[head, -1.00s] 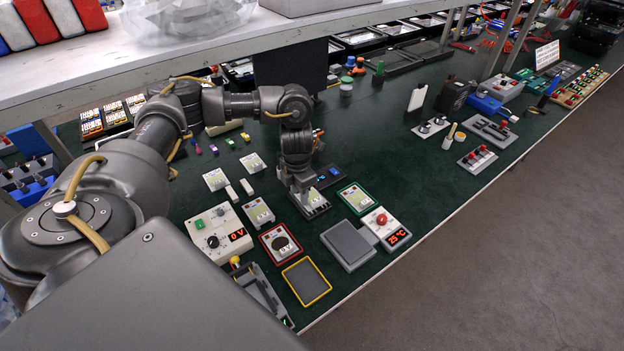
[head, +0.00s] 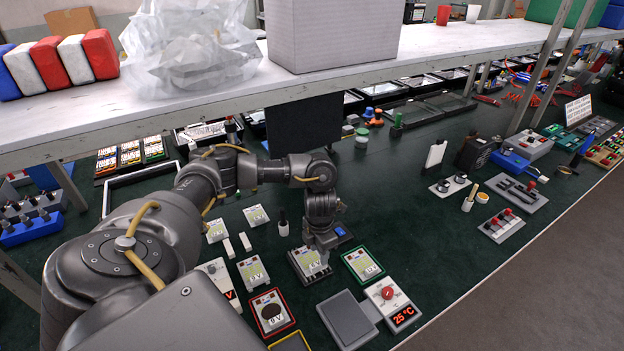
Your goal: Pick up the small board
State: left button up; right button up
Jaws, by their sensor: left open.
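Several small pale boards with yellow-green labels lie on the dark green bench mat. One board (head: 308,262) sits in a dark grey frame directly below my left gripper (head: 322,256), which points down and partly covers it. Contact between the fingers and this board cannot be made out. Another board (head: 362,263) lies in a green frame just right of the gripper. A loose board (head: 253,271) lies to the left, and two more boards (head: 256,215) (head: 216,231) lie farther back. My left gripper is open. My right gripper is out of view.
A red-framed tray (head: 271,312) holds a board with a dark disc. A grey box (head: 346,318) and a 25 °C display unit (head: 392,303) stand at the front. A white shelf (head: 420,58) overhangs the back.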

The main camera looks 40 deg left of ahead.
aim_at(316, 264)
pick_arm(q)
jog(key=shift+s, duration=0.2)
jog(key=f, duration=0.1)
jog(key=f+p, duration=0.1)
jog(key=f, duration=0.2)
jog(key=shift+s+a+f, duration=0.1)
jog(key=shift+s+a, duration=0.1)
jog(key=shift+s, duration=0.05)
jog(key=shift+f+p, duration=0.3)
grip_shut()
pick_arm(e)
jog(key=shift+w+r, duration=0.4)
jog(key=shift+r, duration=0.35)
